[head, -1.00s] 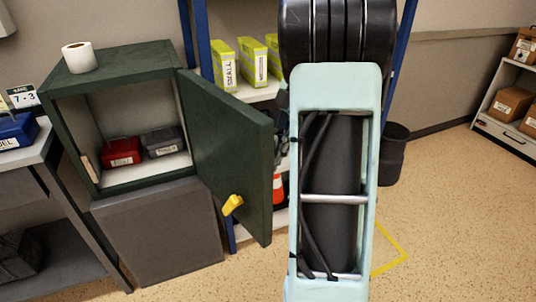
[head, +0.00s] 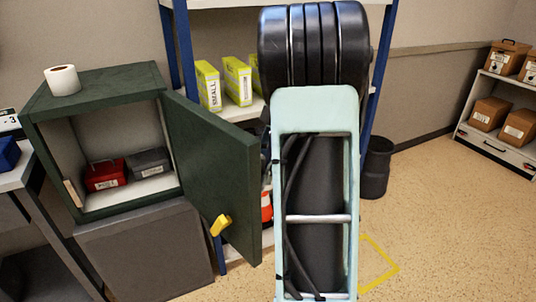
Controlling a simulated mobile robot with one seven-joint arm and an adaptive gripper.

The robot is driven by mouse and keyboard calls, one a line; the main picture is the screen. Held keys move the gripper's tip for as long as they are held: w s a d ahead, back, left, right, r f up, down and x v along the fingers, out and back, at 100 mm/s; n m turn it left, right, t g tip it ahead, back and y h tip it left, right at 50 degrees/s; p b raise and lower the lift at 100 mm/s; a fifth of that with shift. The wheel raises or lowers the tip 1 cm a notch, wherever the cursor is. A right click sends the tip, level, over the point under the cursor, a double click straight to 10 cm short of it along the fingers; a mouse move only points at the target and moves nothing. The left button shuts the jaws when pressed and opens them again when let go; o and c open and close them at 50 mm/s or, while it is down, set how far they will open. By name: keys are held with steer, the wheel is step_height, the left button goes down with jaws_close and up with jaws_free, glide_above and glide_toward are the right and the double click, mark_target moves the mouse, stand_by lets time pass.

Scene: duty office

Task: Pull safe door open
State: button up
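The dark green safe (head: 105,87) stands on a grey cabinet at the left in the head view. Its door (head: 212,165) is swung wide open toward the right and front, with a yellow handle (head: 220,225) on its face. Inside lie a red box (head: 105,176) and a dark grey box (head: 150,163). My arm fills the middle of the view, just right of the door's free edge. My gripper cannot be made out; it is hidden behind the door and my arm, so its contact with the door cannot be told.
A paper roll (head: 62,80) sits on the safe. The grey cabinet (head: 145,250) is below it. A blue-framed shelf with yellow-green boxes (head: 237,82) stands behind my arm. A dark bin (head: 376,168) is to the right. The floor at the right is mostly clear.

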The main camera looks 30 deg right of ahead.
steer(key=v, duration=1.1)
steer(key=shift+r, duration=0.2)
steer(key=shift+d, duration=0.1)
